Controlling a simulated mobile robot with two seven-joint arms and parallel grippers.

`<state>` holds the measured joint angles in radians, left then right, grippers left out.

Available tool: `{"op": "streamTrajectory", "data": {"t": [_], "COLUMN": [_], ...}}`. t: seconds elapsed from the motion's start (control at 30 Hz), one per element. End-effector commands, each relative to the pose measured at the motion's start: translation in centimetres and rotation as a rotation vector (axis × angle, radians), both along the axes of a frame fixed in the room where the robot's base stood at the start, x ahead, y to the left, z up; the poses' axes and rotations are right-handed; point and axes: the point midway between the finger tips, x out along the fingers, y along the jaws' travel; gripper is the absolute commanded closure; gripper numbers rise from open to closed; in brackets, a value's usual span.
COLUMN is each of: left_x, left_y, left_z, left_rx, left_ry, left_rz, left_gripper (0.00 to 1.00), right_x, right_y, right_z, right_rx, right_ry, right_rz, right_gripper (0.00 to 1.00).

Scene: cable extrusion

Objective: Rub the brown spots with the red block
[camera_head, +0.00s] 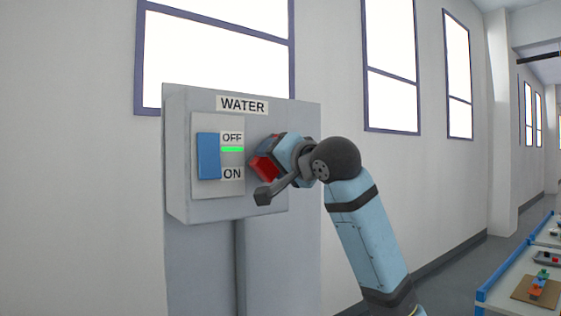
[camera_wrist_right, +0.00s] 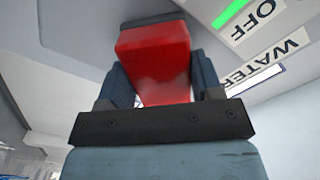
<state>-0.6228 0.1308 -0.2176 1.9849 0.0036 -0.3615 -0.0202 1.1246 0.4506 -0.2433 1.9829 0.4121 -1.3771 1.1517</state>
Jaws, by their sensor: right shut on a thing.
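The red block (camera_head: 264,167) is held in my right gripper (camera_head: 270,156), just right of the switch panel in the head view. In the right wrist view the red block (camera_wrist_right: 158,62) sits between the two dark fingers of my right gripper (camera_wrist_right: 160,82), which is shut on it. Its far end is close to the grey box face, and I cannot tell if it touches. No brown spots show in either view. My left gripper is not in view.
A grey wall box (camera_head: 200,100) carries a WATER label (camera_head: 242,105), a blue switch (camera_head: 208,156) and a green bar (camera_head: 232,149) between OFF and ON. At the lower right, a table (camera_head: 500,296) holds a brown board (camera_head: 528,297) with coloured blocks.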

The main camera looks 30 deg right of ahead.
Motion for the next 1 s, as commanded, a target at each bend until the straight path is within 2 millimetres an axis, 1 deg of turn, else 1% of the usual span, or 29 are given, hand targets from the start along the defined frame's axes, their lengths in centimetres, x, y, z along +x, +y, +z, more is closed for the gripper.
{"op": "streamTrajectory", "data": {"t": [0.03, 0.07, 0.5, 0.63, 1.0], "left_x": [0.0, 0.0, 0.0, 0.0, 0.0], "left_y": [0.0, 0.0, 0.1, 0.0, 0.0], "left_z": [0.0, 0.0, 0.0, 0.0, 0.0], "left_rx": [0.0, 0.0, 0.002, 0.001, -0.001], "left_ry": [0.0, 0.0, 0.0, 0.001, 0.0], "left_rz": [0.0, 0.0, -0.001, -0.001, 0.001], "left_gripper": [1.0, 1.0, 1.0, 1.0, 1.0], "right_x": [-0.6, -0.9, -5.1, -5.6, -5.9], "right_y": [0.6, 0.5, -0.4, -0.6, -0.7], "right_z": [-0.1, -0.1, 0.0, 0.0, 0.1], "right_rx": [-0.003, -0.003, -0.001, -0.001, -0.001], "right_ry": [-0.002, -0.003, -0.003, -0.003, -0.003], "right_rz": [0.016, 0.015, 0.007, 0.006, 0.004], "right_gripper": [0.7, 0.75, 0.75, 0.75, 0.75]}}
